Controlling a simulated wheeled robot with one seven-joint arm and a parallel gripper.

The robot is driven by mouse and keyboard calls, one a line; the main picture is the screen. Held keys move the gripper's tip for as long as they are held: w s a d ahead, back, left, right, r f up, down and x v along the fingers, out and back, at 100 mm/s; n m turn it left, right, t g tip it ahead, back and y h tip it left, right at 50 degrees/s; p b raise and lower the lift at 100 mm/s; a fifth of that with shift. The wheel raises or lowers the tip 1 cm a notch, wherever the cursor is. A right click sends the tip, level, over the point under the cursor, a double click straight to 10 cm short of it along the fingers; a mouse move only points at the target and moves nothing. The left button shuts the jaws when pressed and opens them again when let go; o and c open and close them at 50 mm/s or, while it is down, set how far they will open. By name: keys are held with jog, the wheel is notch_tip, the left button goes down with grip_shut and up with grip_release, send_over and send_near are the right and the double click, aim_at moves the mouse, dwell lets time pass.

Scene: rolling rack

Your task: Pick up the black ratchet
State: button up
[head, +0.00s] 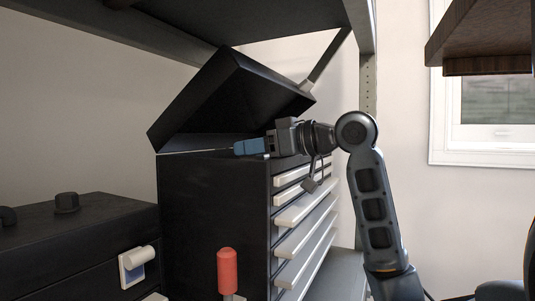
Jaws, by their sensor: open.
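I cannot make out the black ratchet in the head view. The black tool chest (212,215) stands on the rack with its lid (225,95) tilted open. The chest's top compartment is seen almost edge-on, so its contents are hidden. My gripper (248,147), with blue fingers, reaches in from the right at the level of the chest's top rim, under the raised lid. The fingers point left. The gap between them does not show clearly, and I see nothing held in them.
Several pale drawer handles (305,215) line the chest's right-hand face, below my wrist. A red-handled object (228,270) stands in front of the chest. A black case (75,235) with a white latch (138,265) is at the left. A rack shelf (240,20) hangs above the lid.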

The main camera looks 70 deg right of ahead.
jog(key=shift+w+f, duration=0.25)
jog(key=shift+w, duration=0.95)
jog(key=shift+c, duration=0.4)
grip_shut()
